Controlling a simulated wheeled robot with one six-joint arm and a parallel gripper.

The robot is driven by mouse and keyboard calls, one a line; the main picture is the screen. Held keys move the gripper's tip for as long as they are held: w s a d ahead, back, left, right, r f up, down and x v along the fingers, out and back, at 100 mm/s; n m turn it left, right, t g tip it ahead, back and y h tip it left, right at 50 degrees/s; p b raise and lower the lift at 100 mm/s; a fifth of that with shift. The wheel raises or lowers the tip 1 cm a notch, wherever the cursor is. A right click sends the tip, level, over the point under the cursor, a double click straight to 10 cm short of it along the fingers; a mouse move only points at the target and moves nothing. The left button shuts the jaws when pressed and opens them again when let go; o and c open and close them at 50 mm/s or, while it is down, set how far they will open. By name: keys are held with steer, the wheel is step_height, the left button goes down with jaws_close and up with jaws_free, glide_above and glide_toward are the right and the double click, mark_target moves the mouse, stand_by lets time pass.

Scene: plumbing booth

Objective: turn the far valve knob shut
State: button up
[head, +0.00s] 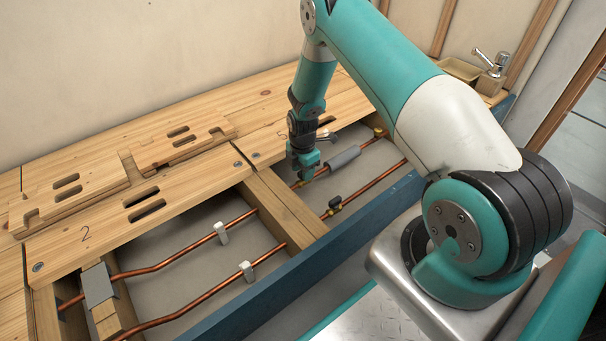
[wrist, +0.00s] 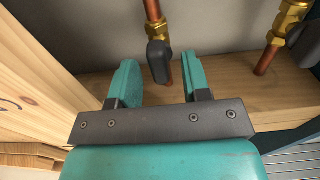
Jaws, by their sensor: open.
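The far valve has a brass body (wrist: 155,32) on a copper pipe and a dark grey knob (wrist: 158,60). In the wrist view the knob appears between my two fingers, with a gap on each side, and its long side runs roughly along the pipe. My gripper (head: 304,172) is open and points down over the far pipe; it also shows in the wrist view (wrist: 160,78). In the head view my gripper hides the far knob. I cannot tell how deep the knob sits between the fingers.
The near valve (head: 333,205) sits on the nearer pipe and shows at right in the wrist view (wrist: 290,22). A grey pipe sleeve (head: 343,158) is just right of my gripper. A wooden joist (head: 285,205), floorboards (head: 150,215) and a blue front beam (head: 300,270) border the opening.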

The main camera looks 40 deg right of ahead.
steer(key=shift+f, duration=0.1)
jaws_close()
steer(key=shift+m+p, duration=0.3)
steer(key=shift+p, duration=0.15)
steer(key=m+p, duration=0.2)
steer(key=m, duration=0.1)
steer(key=m+p, duration=0.3)
steer(key=m, duration=0.2)
steer(key=shift+w+d, duration=0.1)
steer(key=shift+w, duration=0.05)
steer(key=m+p, duration=0.2)
steer(key=m, duration=0.2)
steer(key=shift+m, duration=0.4)
steer(key=shift+d+m+p, duration=0.1)
steer(key=shift+m+p, duration=0.4)
steer(key=shift+m, duration=1.8)
